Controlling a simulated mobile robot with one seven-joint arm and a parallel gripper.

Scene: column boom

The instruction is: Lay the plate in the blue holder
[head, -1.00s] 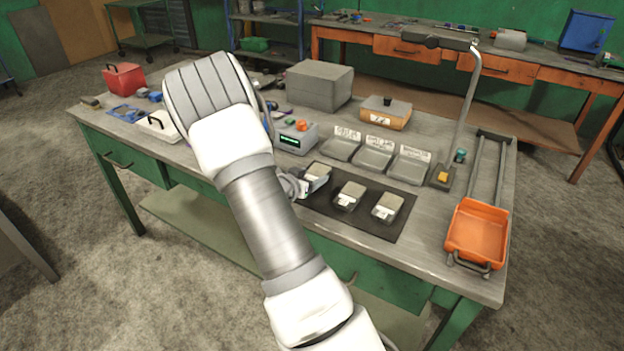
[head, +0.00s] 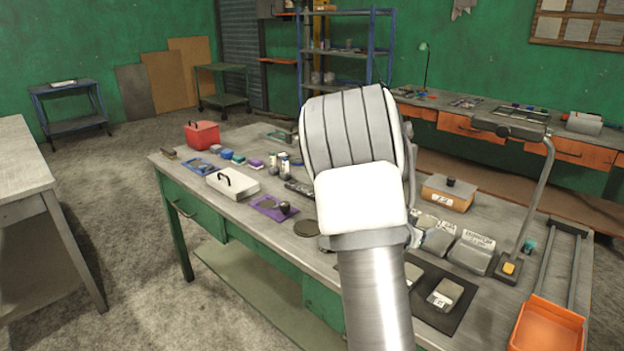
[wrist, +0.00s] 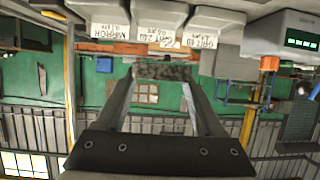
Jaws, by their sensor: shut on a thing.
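My gripper (wrist: 160,84) shows in the wrist view with its two fingers shut on a dark grey, speckled piece, which I take to be the plate (wrist: 165,72), seen edge-on between the fingertips. In the head view my arm hides the gripper and the plate. A flat blue piece (head: 197,164), likely the blue holder, lies at the left part of the bench, behind the white case, well apart from my arm. A dark grey shape shows on it, too small to tell.
A white case (head: 232,182), a purple piece (head: 268,205) and a dark disc (head: 306,228) lie along the bench front. A red box (head: 202,134) stands far left. Grey bins (head: 470,253), a lamp (head: 545,190) and an orange tray (head: 548,328) stand right.

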